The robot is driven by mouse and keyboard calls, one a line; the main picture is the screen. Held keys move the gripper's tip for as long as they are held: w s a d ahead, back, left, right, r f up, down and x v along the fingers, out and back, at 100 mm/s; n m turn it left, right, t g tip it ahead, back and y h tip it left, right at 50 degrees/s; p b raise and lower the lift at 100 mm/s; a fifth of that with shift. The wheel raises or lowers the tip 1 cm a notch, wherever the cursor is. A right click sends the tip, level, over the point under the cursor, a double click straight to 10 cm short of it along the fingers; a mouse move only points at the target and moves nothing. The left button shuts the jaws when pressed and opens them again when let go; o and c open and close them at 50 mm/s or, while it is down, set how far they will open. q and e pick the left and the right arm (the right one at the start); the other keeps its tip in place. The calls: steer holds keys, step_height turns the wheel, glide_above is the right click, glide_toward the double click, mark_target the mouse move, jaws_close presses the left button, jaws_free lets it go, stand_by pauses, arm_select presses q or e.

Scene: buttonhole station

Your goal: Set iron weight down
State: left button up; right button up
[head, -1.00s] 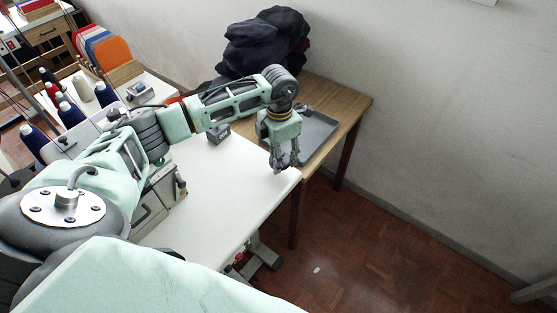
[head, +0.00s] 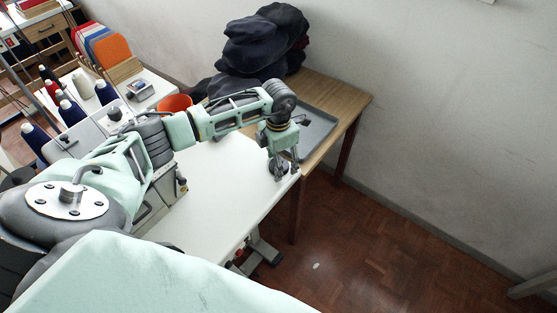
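My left gripper (head: 283,167) points down over the far right corner of the white table (head: 222,195). A small dark rounded thing, which looks like the iron weight (head: 278,170), shows at its fingertips, low over the tabletop. The fingers partly hide it. I cannot tell whether the fingers press on it, nor whether it rests on the table. My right gripper is not in view.
A wooden table (head: 349,98) beyond holds a grey tray (head: 318,128) and a pile of dark caps (head: 262,45).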

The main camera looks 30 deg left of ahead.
arm_select(q)
steer(key=shift+r, duration=0.45)
step_height(320, 180, up, 11)
steer(key=b, duration=0.2)
steer(key=shift+r, duration=0.2)
steer(key=shift+s+f, duration=0.1)
stand_by(0.3)
